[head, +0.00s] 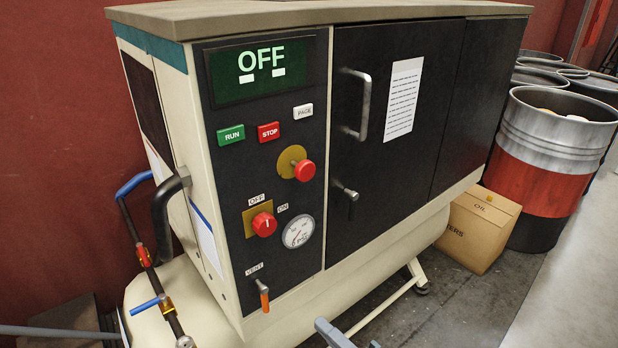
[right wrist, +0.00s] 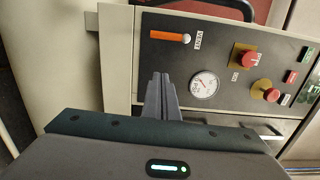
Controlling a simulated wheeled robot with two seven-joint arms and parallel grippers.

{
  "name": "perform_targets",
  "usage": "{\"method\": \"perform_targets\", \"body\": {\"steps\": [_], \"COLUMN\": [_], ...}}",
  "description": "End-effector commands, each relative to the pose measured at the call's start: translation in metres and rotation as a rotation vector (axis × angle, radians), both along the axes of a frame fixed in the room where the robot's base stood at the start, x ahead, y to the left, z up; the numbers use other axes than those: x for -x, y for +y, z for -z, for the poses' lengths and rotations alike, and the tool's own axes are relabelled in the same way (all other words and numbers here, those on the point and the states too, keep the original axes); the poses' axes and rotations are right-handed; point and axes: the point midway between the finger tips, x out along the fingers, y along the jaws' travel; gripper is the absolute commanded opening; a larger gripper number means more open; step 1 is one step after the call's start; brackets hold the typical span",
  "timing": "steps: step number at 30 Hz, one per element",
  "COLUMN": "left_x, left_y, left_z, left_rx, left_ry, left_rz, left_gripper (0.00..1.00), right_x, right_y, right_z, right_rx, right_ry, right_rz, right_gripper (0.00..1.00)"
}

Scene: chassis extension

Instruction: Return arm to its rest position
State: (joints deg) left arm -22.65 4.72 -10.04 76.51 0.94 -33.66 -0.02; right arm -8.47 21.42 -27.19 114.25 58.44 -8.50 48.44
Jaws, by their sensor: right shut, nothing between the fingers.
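My right gripper (head: 332,330) shows only as a grey tip at the bottom edge of the head view, in front of the compressor's lower body. In the right wrist view the two fingers of the right gripper (right wrist: 162,85) are together with nothing between them. They point toward the black control panel (right wrist: 215,65), between the orange vent lever (right wrist: 170,37) and the pressure gauge (right wrist: 204,84) in the picture, and appear apart from it. The compressor (head: 395,130) shows OFF on its display (head: 262,68). My left gripper is not in view.
The vent lever (head: 263,296) hangs downward. A red rotary knob (head: 264,224) and a red push button (head: 305,171) stick out from the panel. A cardboard box (head: 478,228) and several drums (head: 548,150) stand at the right. Pipes with blue-handled valves (head: 145,305) are at the left.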

Motion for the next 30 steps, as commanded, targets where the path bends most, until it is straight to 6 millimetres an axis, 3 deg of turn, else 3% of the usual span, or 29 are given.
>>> {"method": "perform_targets", "body": {"steps": [5, 8, 11, 16, 20, 24, 30], "left_x": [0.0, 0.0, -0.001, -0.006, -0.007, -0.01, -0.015], "left_y": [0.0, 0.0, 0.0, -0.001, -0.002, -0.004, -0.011], "left_z": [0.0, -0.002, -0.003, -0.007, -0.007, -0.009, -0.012], "left_rx": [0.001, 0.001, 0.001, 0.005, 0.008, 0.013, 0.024], "left_ry": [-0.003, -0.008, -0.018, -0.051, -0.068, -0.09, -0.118], "left_rz": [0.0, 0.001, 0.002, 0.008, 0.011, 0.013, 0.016], "left_gripper": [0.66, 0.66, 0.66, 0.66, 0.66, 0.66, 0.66], "right_x": [-0.002, -0.003, -0.001, 0.019, 0.052, 0.101, 0.179], "right_y": [-0.004, -0.012, -0.023, -0.05, -0.073, -0.095, -0.119], "right_z": [0.02, 0.049, 0.093, 0.188, 0.261, 0.332, 0.406], "right_rx": [0.067, 0.172, 0.326, 0.664, 0.925, 1.177, 1.449], "right_ry": [-0.003, -0.006, -0.008, 0.011, 0.041, 0.081, 0.127], "right_rz": [0.017, 0.038, 0.057, 0.048, -0.012, -0.125, -0.336], "right_gripper": [0.0, 0.0, 0.0, 0.0, 0.0, 0.0, 0.0]}}
